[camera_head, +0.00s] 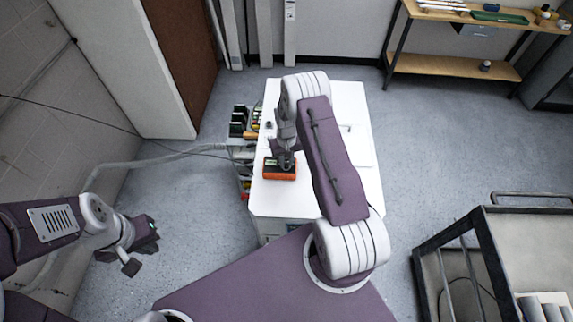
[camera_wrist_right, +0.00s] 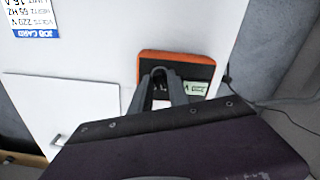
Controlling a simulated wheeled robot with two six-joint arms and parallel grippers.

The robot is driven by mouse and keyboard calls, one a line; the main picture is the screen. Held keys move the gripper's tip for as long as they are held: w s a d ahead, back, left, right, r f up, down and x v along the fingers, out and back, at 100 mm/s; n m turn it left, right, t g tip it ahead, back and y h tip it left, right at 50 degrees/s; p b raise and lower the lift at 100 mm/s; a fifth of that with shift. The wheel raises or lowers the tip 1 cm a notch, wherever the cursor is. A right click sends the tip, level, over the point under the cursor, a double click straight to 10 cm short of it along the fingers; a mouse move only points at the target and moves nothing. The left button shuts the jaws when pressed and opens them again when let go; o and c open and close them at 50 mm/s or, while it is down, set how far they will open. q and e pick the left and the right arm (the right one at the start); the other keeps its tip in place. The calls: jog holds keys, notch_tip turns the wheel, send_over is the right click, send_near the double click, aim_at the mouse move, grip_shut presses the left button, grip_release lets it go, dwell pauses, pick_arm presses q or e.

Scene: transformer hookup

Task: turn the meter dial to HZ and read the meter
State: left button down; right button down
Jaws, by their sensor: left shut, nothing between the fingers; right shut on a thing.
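The meter (camera_head: 279,173) is an orange-edged dark box on the white cabinet top. It also shows in the right wrist view (camera_wrist_right: 180,57), with its pale display (camera_wrist_right: 196,89) partly visible and too small to read. My right gripper (camera_head: 285,163) is down over the meter. In the right wrist view its fingers (camera_wrist_right: 159,73) are closed together at the meter's face, shut on the dial. The dial and its markings are hidden by the fingers, so its setting cannot be told. My left gripper (camera_head: 150,243) is shut and empty, well off to the left over the floor.
A job card (camera_wrist_right: 30,18) lies upside down to the wrist view on the white top (camera_head: 285,207), reading about 220 V and 55 HZ. Dark blocks (camera_head: 238,122) and cables stand left of the cabinet. A cart (camera_head: 485,245) stands at right, a wooden shelf (camera_head: 455,65) behind.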

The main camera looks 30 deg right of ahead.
jog(key=m+b, duration=0.2)
jog(key=m, duration=0.1)
jog(key=shift+f+m, duration=0.1)
jog(key=shift+m, duration=0.3)
jog(key=m+b, duration=0.1)
jog(key=m, duration=0.2)
jog(key=m+b, duration=0.1)
jog(key=m, duration=0.4)
jog(key=shift+b, duration=0.4)
jog(key=shift+m+b, duration=0.4)
jog(key=shift+m, duration=1.3)
jog(key=c, duration=1.3)
grip_release()
jog(key=shift+o, duration=0.2)
